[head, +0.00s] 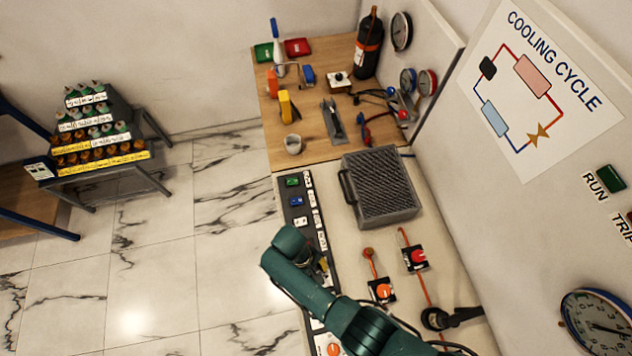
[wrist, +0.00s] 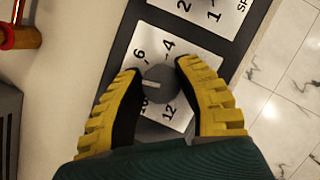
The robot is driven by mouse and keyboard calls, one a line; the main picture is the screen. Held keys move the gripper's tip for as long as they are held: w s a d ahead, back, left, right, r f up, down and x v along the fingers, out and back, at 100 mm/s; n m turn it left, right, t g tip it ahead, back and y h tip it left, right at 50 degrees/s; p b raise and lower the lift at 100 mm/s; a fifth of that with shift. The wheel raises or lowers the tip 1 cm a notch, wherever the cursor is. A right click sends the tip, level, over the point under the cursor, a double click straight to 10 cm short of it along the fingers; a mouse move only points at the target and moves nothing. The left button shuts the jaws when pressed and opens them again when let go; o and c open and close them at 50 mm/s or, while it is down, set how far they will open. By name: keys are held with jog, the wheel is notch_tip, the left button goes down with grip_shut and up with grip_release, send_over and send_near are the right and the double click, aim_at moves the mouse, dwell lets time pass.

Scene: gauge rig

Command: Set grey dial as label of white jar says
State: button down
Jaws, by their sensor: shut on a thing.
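The grey dial (wrist: 158,84) sits on a white plate with black numbers on a dark panel in the wrist view. Of its numbers, 4, 6, 10 and 12 show. The dial's white mark points left in the picture, between 6 and 10. My gripper (wrist: 160,76) has its yellow-backed fingers shut on the dial's two sides. In the head view, my gripper (head: 323,266) is over the long control panel (head: 318,222), and my arm hides the dial. I cannot tell a white jar for sure; small labelled containers (head: 100,130) stand on a stepped rack at the left, their writing too small to read.
A grey vented box (head: 380,187) stands right of the panel. Red valve knobs (head: 415,257) on copper pipes lie near my arm. A wooden bench (head: 320,112) holds tools, a white cup (head: 292,144) and a black cylinder (head: 368,47). The marble floor (head: 160,260) at left is clear.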

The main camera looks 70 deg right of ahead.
jog(key=shift+s+f+n+h, duration=0.15)
jog(key=shift+n+h, duration=0.25)
jog(key=shift+n, duration=0.8)
jog(key=c, duration=0.7)
grip_release()
jog(key=shift+o, duration=0.2)
jog(key=v, duration=1.2)
jog(key=shift+w, duration=0.25)
